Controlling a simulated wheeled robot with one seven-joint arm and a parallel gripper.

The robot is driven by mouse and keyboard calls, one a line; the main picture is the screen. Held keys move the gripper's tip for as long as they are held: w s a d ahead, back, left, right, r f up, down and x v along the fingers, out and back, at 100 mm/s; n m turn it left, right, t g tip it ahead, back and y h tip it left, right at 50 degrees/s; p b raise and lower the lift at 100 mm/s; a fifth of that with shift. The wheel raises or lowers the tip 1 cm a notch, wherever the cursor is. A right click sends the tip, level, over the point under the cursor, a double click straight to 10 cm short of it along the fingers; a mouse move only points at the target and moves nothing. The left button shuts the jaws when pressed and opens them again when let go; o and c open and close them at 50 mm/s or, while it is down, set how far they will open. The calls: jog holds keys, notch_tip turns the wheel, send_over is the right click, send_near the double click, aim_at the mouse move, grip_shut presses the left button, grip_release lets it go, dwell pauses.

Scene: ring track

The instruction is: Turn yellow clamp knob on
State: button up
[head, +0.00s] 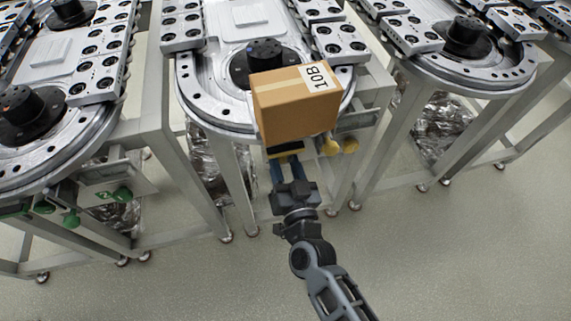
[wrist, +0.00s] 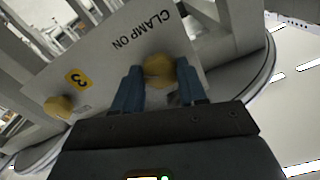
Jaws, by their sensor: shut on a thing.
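The yellow clamp knob (wrist: 158,68) is on a light panel (wrist: 120,62) beside the printed words "CLAMP ON" in the wrist view. My gripper (wrist: 160,84) has one blue finger on each side of this knob and is shut on it. In the head view my gripper (head: 284,161) reaches in under the front of the middle station, just below the cardboard box. The knob between the fingers cannot be made out clearly there.
A cardboard box (head: 295,106) marked "10B" overhangs the middle station's rim above my gripper. Another yellow knob (wrist: 58,107) is on the panel near the "3" label. Table legs (head: 240,190) flank the area. A station with green knobs (head: 122,194) stands left. The floor in front is clear.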

jog(key=m+b, duration=0.1)
jog(key=m, duration=0.5)
jog(key=m+b, duration=0.1)
jog(key=m, duration=0.4)
jog(key=shift+m, duration=0.4)
dwell(0.3)
jog(key=o, duration=1.1)
jog(key=shift+c, duration=0.2)
jog(key=shift+s, duration=0.1)
jog(key=b+v, duration=0.1)
jog(key=v, duration=0.6)
jog(key=shift+s+b, duration=0.35)
jog(key=shift+d+r, duration=0.1)
jog(key=shift+d, duration=0.05)
